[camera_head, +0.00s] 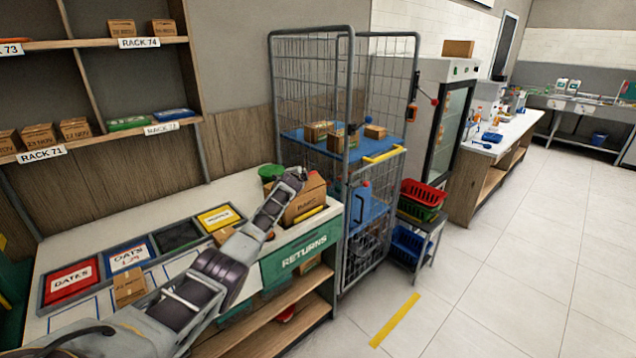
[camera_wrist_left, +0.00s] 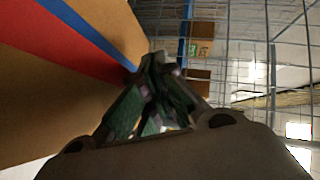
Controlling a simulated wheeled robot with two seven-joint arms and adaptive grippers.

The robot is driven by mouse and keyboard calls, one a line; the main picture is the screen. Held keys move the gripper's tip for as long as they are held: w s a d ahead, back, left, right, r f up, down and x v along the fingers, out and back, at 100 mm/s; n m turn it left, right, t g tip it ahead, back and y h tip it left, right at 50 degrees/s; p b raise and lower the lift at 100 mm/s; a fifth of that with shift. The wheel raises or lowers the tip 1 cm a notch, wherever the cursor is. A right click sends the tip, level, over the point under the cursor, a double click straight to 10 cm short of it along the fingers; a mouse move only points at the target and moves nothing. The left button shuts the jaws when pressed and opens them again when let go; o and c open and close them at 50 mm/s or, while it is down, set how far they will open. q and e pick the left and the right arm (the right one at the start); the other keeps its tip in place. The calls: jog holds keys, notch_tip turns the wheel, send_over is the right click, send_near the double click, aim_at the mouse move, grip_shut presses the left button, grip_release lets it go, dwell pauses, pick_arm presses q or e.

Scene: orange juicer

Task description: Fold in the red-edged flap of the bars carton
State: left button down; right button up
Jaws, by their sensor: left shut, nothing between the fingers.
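The bars carton (camera_head: 308,200) is a brown box at the far right end of the counter, beside the cage. My left arm reaches across the counter to it. The left gripper (camera_head: 296,174) is at the carton's upper left, small and hard to make out. In the left wrist view, the left gripper (camera_wrist_left: 155,68) is shut and empty, with its fingertips close beside a cardboard face (camera_wrist_left: 40,95). A red band (camera_wrist_left: 60,52) and a blue stripe (camera_wrist_left: 92,32) cross that cardboard. I cannot tell whether the fingers touch it or which flap the red belongs to. My right gripper is not in view.
A wire cage (camera_head: 345,120) with small boxes on a blue shelf stands just right of the carton. A green lid-like thing (camera_head: 271,171) is behind the arm. Labelled bins (camera_head: 70,282) line the counter's left.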

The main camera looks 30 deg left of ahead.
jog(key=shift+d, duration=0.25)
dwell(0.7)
pick_arm(q)
jog(key=shift+r, duration=0.15)
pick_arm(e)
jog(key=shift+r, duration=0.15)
pick_arm(q)
jog(key=shift+d+r+p, duration=0.25)
jog(key=shift+r+p, duration=0.3)
jog(key=shift+p, duration=0.15)
jog(key=shift+s+d+r+p, duration=0.15)
jog(key=shift+d+r+p, duration=0.15)
jog(key=shift+r+p, duration=0.3)
jog(key=shift+s+d+r+p, duration=0.15)
jog(key=shift+d+r+p, duration=0.1)
jog(key=shift+r+p, duration=0.25)
jog(key=shift+s+r, duration=0.45)
jog(key=shift+s, duration=0.15)
jog(key=shift+s+r, duration=0.6)
jog(key=shift+s, duration=0.1)
jog(key=s+r, duration=0.4)
jog(key=s, duration=0.1)
jog(key=shift+d, duration=0.15)
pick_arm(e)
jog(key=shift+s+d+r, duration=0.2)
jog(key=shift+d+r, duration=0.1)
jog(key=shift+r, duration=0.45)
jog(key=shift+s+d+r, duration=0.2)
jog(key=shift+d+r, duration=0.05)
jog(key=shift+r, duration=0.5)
